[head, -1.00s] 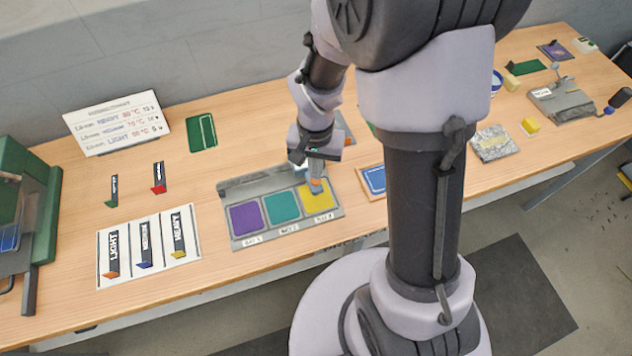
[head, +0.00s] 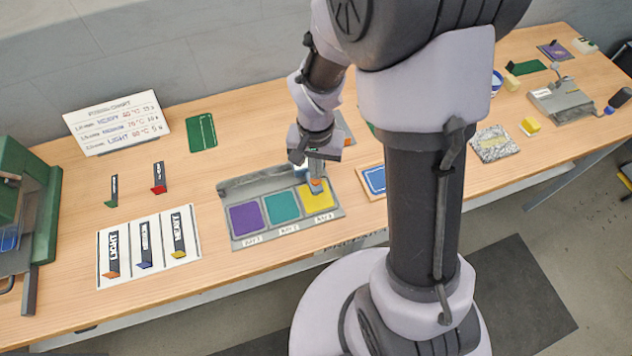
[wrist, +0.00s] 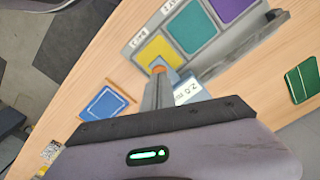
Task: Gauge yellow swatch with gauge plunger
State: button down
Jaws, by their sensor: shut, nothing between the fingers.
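The yellow swatch (head: 320,198) lies flat in the right-hand bay of the grey three-bay tray (head: 238,240). It also shows in the wrist view (wrist: 158,50), partly covered at its near edge. A small orange round part, which appears to be the gauge plunger (wrist: 158,69), sits at the swatch's near edge in the wrist view, right at my fingertips. A white label reading about "2.0 m" (wrist: 188,92) is beside my fingers and partly hidden. My gripper (head: 316,179) is shut and empty, pointing down at the orange part. I cannot tell whether it touches.
Purple (head: 245,218) and teal (head: 282,207) swatches fill the other bays. A blue framed card (head: 375,180) lies right of the tray. A label board (head: 148,248) lies left, a sign (head: 117,122) stands behind, and a green press (head: 40,200) is far left.

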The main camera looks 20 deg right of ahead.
jog(key=shift+f+b, duration=1.45)
jog(key=shift+f, duration=0.1)
jog(key=shift+r, duration=0.1)
dwell(0.3)
notch_tip(320, 180, up, 7)
jog(key=p, duration=0.5)
dwell(0.3)
jog(key=shift+r+b, duration=0.2)
jog(key=shift+b, duration=0.15)
jog(key=s+a+r+t+y+b, duration=0.1)
jog(key=s+a+r+t+b, duration=0.1)
jog(key=s+b, duration=0.4)
jog(key=s+a+r+n+t+y+b, duration=0.1)
jog(key=s+a+r+t+b, duration=0.1)
jog(key=s+b, duration=0.5)
notch_tip(320, 180, up, 2)
jog(key=shift+r+n+t, duration=0.2)
jog(key=shift+n+t, duration=0.1)
jog(key=shift+t, duration=0.6)
